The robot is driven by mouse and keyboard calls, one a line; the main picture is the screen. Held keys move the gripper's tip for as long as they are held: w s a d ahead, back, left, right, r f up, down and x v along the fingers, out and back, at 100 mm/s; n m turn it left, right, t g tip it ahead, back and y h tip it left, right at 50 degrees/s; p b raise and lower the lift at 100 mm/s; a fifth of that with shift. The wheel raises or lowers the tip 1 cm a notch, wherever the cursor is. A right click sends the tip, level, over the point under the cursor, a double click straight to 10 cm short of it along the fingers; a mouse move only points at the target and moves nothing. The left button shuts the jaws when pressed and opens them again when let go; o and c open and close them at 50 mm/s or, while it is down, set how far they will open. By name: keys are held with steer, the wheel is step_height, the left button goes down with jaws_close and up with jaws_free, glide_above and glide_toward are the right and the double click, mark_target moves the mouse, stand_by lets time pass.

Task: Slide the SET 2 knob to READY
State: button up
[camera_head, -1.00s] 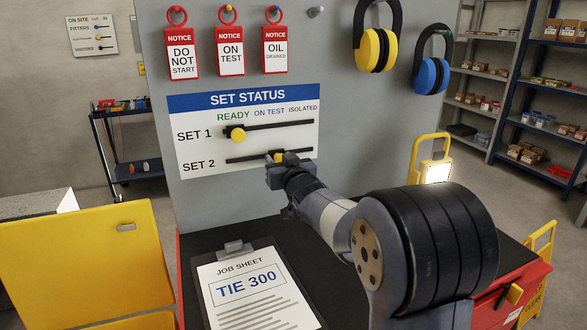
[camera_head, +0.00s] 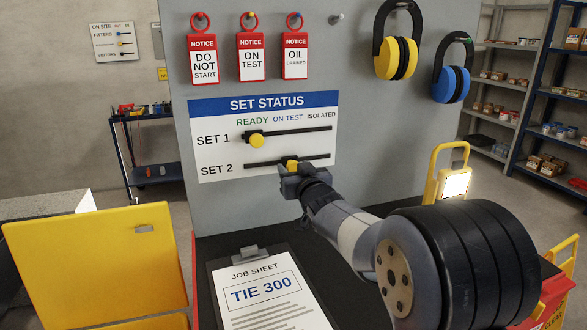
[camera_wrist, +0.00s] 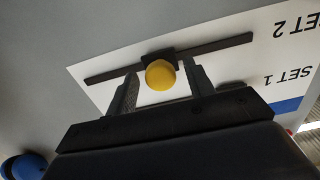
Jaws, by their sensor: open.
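The SET STATUS board (camera_head: 215,160) has READY, ON TEST and ISOLATED marked left to right. The yellow SET 2 knob (camera_head: 292,163) sits near the middle of its dark slot (camera_head: 262,164), roughly below ON TEST. My gripper (camera_head: 291,174) is at the knob and partly covers it. In the wrist view, which shows the board upside down, the SET 2 knob (camera_wrist: 160,75) lies between the two open fingers of my gripper (camera_wrist: 160,84). Small gaps seem to show on both sides of it. The SET 1 knob (camera_head: 256,140) is near the left end of its slot, under READY.
Red notice tags (camera_head: 250,58) and ear defenders (camera_head: 397,55) hang above on the grey panel. A clipboard (camera_head: 215,290) lies on the dark top below. A lit yellow work lamp (camera_head: 452,180) stands to the right. A yellow panel (camera_head: 95,260) is at lower left.

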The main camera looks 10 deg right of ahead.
steer(key=s+d, duration=0.1)
steer(key=s, duration=0.8)
steer(key=shift+s+d, duration=0.15)
steer(key=shift+d, duration=0.25)
steer(key=w, duration=0.3)
steer(key=w+a, duration=0.1)
steer(key=w, duration=0.3)
steer(key=w+a, duration=0.1)
steer(key=w, duration=0.2)
steer(key=shift+w, duration=0.4)
steer(key=shift+d, duration=0.15)
